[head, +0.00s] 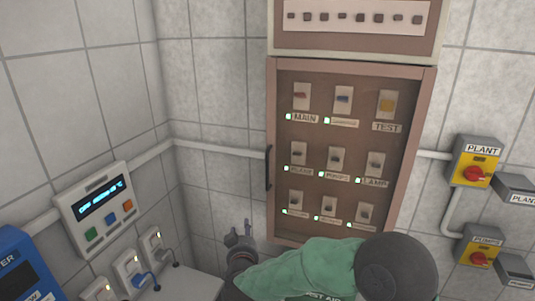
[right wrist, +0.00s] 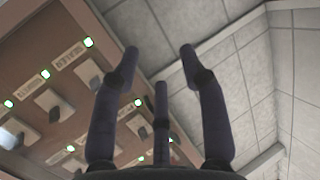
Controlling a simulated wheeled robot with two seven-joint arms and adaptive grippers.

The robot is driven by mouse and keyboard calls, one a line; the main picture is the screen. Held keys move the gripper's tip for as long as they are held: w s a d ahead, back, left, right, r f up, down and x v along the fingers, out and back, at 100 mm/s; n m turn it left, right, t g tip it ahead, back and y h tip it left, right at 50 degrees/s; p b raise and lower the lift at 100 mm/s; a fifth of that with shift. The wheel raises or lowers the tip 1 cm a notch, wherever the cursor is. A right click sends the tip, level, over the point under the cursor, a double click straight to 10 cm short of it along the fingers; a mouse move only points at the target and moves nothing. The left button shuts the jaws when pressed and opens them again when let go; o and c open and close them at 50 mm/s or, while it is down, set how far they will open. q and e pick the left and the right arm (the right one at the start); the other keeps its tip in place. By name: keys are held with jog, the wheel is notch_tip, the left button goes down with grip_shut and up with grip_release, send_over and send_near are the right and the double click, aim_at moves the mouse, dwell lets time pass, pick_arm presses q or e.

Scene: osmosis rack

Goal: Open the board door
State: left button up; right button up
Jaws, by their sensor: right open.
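The board (head: 320,143) is a brown wall cabinet with rows of labelled switches and small lit lamps. Its framed door looks shut, with the switches showing through its front. A black upright bar handle (head: 268,167) is on the door's left edge. My right gripper (head: 240,229) is below and a little left of the handle, apart from it, with fingers pointing up. In the right wrist view its dark fingers (right wrist: 160,62) are spread and empty, with the switch board (right wrist: 60,75) to their left. The handle cannot be made out there. My left gripper is not in view.
A panel with a row of switches (head: 350,17) is above the board. Yellow PLANT (head: 474,162) and PUMPS (head: 480,246) switch boxes are on the right wall. A white controller (head: 98,208) and wall sockets (head: 130,270) are at the left. A pipe (head: 215,145) runs along the wall.

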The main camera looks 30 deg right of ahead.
aim_at(268, 164)
jog(key=s+d+r+m+h+p, duration=0.2)
jog(key=r, duration=0.7)
jog(key=s+d+r+m+h+p, duration=0.1)
jog(key=s+d+r+h+p, duration=0.15)
jog(key=r, duration=0.65)
pick_arm(q)
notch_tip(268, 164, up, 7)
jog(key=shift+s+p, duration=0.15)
jog(key=shift+p, duration=0.15)
pick_arm(e)
jog(key=x, duration=1.1)
jog(key=shift+d+r, duration=0.15)
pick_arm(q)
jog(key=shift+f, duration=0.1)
pick_arm(e)
grip_shut()
